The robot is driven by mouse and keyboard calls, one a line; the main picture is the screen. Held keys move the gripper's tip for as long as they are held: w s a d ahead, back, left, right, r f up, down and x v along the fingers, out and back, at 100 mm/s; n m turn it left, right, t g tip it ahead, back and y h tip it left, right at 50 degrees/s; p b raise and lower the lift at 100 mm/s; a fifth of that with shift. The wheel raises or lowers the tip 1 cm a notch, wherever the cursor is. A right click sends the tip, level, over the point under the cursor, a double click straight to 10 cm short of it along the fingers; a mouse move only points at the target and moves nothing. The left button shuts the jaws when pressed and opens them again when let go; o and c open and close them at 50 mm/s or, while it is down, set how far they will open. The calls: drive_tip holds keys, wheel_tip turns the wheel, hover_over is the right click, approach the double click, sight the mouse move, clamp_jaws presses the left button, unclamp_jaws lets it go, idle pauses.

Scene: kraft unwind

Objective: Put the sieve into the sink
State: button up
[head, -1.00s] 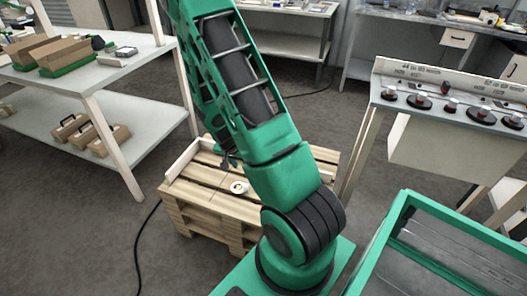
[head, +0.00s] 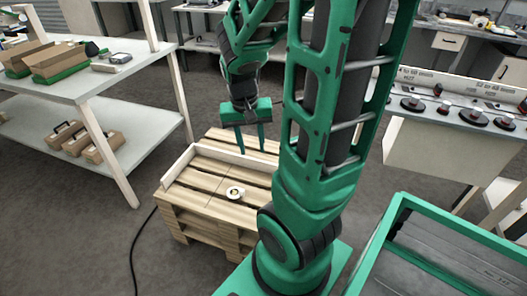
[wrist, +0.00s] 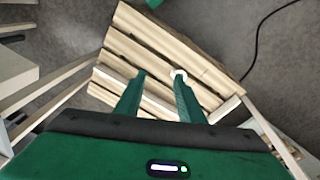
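I cannot make out a sieve or a sink in either view. My gripper (head: 252,148) hangs with its fingers pointing down above the back of a wooden pallet stack (head: 215,206). The fingers are apart and nothing shows between them. In the wrist view my gripper (wrist: 160,80) is also open over the pallet slats (wrist: 205,72). A small whitish ring-shaped roll (head: 235,192) lies on the pallet top, apart from the gripper. In the wrist view the roll (wrist: 179,74) appears just beside the right fingertip, partly covered by it.
A white shelf table (head: 85,80) with cardboard boxes (head: 62,62) stands at left. A control console (head: 455,112) with dark red-black knobs is at right. A green-framed grey box (head: 440,250) stands front right. A black cable (head: 135,240) lies on the floor left of the pallet.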

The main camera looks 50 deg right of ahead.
drive_tip(key=shift+o, duration=0.5)
drive_tip(key=s+a+r+n+y, duration=0.1)
drive_tip(key=s+a+r+n, duration=0.1)
drive_tip(key=s+a+r, duration=0.4)
drive_tip(key=s+r, duration=0.1)
drive_tip(key=s, duration=0.3)
drive_tip(key=shift+n+y, duration=0.4)
drive_tip(key=n+g+y, duration=0.1)
drive_tip(key=n+y, duration=0.2)
drive_tip(key=n, duration=1.8)
hover_over(242, 190)
wheel_tip(242, 190, down, 22)
drive_tip(key=f+n, duration=0.2)
drive_tip(key=f, duration=0.5)
drive_tip(key=d+f+n, duration=0.1)
drive_tip(key=f+n, duration=0.1)
drive_tip(key=f, duration=0.4)
drive_tip(key=d+f+n+y, duration=0.1)
drive_tip(key=f+n, duration=0.2)
drive_tip(key=f, duration=0.4)
drive_tip(key=shift+f+g, duration=0.3)
drive_tip(key=shift+f, duration=0.05)
drive_tip(key=shift+w+x, duration=0.15)
drive_tip(key=shift+x, duration=1.35)
drive_tip(key=shift+w+x, duration=0.15)
drive_tip(key=shift+x, duration=1.35)
drive_tip(key=shift+f, duration=0.1)
clamp_jaws()
